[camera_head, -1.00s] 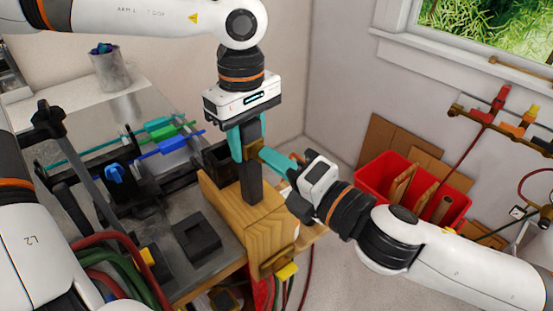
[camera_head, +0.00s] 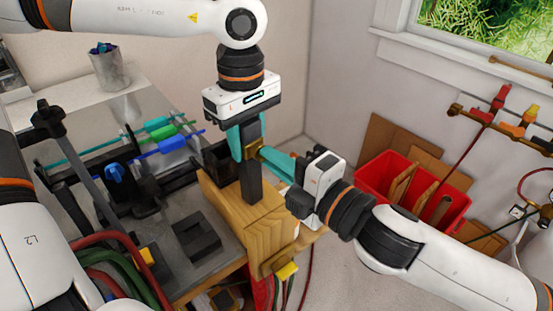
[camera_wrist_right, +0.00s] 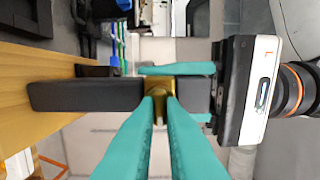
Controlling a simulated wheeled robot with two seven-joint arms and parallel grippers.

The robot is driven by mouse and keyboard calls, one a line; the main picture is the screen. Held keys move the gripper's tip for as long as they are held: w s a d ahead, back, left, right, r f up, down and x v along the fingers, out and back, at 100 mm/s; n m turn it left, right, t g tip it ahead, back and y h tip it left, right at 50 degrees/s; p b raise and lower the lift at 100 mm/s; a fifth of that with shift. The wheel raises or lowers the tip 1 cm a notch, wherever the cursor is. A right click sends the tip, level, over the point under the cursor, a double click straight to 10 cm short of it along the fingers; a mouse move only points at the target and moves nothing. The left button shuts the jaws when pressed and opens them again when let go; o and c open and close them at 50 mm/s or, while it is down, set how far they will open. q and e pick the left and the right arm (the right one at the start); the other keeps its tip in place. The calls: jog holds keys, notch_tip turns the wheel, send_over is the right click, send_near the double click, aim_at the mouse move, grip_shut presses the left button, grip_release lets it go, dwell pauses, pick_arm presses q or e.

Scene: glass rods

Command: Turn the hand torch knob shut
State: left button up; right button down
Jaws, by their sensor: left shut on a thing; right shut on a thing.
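The hand torch (camera_head: 252,186) is a dark upright bar at the wooden block; it lies sideways across the right wrist view (camera_wrist_right: 85,94). Its small brass knob (camera_wrist_right: 159,112) sticks out from a brass collar on the bar's side. My left gripper (camera_head: 246,136) comes down from above, its teal fingers shut around the upper part of the torch. My right gripper (camera_head: 262,153) reaches in from the right, its teal fingertips (camera_wrist_right: 160,108) shut on the knob. The fingertips partly hide the knob in the head view.
A wooden block (camera_head: 262,226) stands at the bench edge beside the torch. The bench (camera_head: 215,258) holds a dark square holder (camera_head: 196,238) and a rack with coloured rods (camera_head: 165,138). A red bin (camera_head: 447,211) stands on the right. A metal cup (camera_head: 106,70) is at the back left.

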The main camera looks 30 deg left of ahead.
jog(key=shift+f, duration=0.1)
jog(key=c, duration=1.5)
grip_release()
jog(key=v, duration=1.2)
jog(key=shift+w, duration=0.1)
pick_arm(q)
jog(key=o, duration=1.3)
